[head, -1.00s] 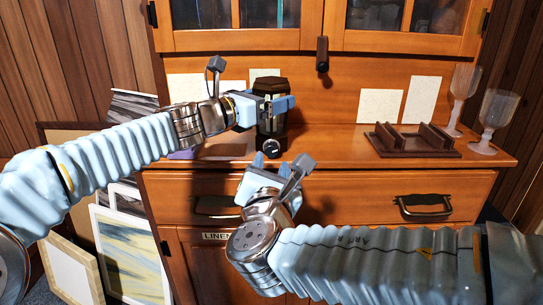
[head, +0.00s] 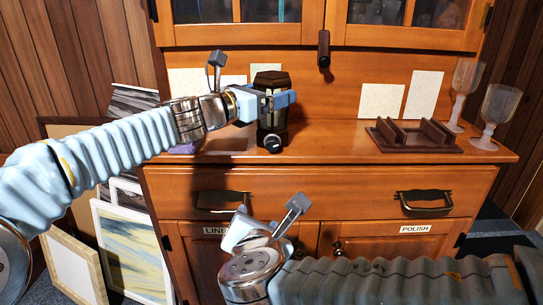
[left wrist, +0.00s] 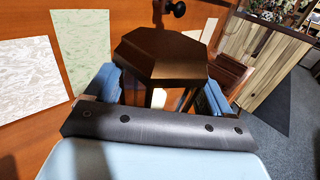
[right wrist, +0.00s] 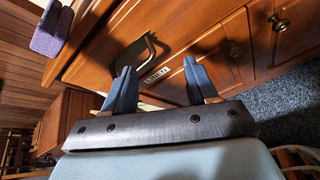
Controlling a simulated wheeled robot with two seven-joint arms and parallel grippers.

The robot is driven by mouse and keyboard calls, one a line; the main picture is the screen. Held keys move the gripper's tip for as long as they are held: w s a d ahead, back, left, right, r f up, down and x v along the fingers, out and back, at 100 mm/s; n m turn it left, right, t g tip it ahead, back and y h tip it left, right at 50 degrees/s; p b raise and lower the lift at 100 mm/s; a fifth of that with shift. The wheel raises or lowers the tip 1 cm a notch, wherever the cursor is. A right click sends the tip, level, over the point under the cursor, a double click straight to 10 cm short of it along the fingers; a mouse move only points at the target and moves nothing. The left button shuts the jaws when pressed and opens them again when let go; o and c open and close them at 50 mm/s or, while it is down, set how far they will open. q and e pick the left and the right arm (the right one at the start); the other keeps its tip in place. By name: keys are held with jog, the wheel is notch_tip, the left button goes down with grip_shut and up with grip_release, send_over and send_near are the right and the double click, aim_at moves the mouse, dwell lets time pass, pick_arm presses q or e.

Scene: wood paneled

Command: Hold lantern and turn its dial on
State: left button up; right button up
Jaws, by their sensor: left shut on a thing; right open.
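The dark lantern (head: 271,108) stands upright on the wooden cabinet's counter, with a round dial (head: 273,144) low on its front. My left gripper (head: 283,101) is shut on the lantern's upper body from the left. My right gripper (right wrist: 155,92) is open and empty, below the counter in front of the drawers. In the head view its fingers are partly hidden by its own wrist.
A dark wooden rack (head: 414,137) and two glass goblets (head: 494,115) stand on the counter at right. A purple item (right wrist: 51,28) lies at the counter's left end. Drawer handles (head: 424,202) stick out below. Framed pictures (head: 130,250) lean at lower left.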

jog(key=s+a+f+m+g+y, duration=0.1)
jog(key=s+a+f+g+y, duration=0.1)
jog(key=s+a+f+g, duration=0.35)
jog(key=s+a+r+m+y, duration=0.3)
jog(key=a+r+m+y, duration=0.2)
jog(key=a+m+y, duration=0.4)
jog(key=w+d+r+m+t+h, duration=0.2)
jog(key=w+d+r+m+t, duration=0.1)
jog(key=w+r+m+t, duration=0.4)
jog(key=m+t+h, duration=0.3)
jog(key=m+h, duration=0.8)
jog(key=m, duration=0.2)
send_near(272, 147)
jog(key=w, duration=0.9)
jog(key=shift+d+f, duration=0.15)
jog(key=shift+d, duration=0.05)
